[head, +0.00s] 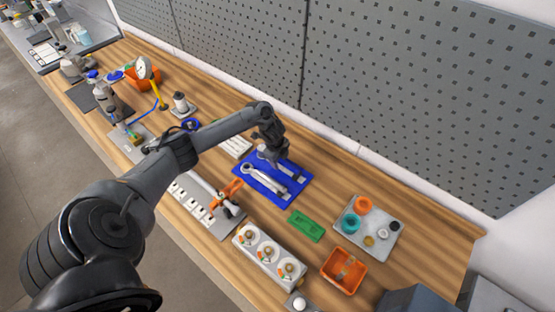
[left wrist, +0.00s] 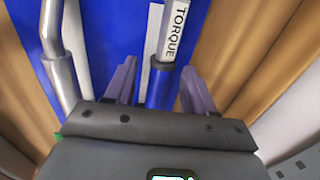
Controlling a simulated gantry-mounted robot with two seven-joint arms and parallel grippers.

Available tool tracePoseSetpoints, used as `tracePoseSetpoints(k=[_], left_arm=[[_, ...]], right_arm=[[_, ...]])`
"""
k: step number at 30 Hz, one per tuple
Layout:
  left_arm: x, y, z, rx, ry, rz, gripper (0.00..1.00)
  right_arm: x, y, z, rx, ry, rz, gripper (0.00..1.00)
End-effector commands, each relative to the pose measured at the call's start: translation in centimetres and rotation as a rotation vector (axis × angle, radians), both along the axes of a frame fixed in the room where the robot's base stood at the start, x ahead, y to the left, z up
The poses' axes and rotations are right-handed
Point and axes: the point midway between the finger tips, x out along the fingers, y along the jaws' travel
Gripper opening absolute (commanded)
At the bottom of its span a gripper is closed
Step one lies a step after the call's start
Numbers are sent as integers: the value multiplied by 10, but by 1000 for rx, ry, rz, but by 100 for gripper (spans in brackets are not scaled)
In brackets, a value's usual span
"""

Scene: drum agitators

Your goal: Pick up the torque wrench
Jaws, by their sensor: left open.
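The torque wrench lies on a blue mat (head: 270,193) on the wooden bench. In the left wrist view its white label (left wrist: 175,30) reads TORQUE, and its blue handle (left wrist: 159,88) runs down between my fingers. My left gripper (head: 270,155) is over the far left part of the mat in the head view. In the left wrist view my left gripper (left wrist: 158,72) is open, one finger on each side of the handle, with nothing clamped. The handle's lower end is hidden behind the gripper body. My right gripper is in neither view.
A silver wrench (left wrist: 58,70) lies beside the torque wrench on the mat. A green block (head: 306,226), an orange bin (head: 344,271) and a grey tray (head: 385,245) with small parts stand to the right. A perforated wall panel (head: 400,90) rises behind the bench.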

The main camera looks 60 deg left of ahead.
Motion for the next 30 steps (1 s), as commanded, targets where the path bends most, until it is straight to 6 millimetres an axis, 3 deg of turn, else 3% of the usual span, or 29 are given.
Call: tracePoseSetpoints(k=[3, 14, 30], left_arm=[[0, 0, 0, 0, 0, 0, 53], [0, 0, 1, 0, 0, -1, 0], [1, 0, 9, 0, -2, -2, 0]], right_arm=[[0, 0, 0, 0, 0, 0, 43], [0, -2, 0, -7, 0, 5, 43], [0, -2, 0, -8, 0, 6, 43]])
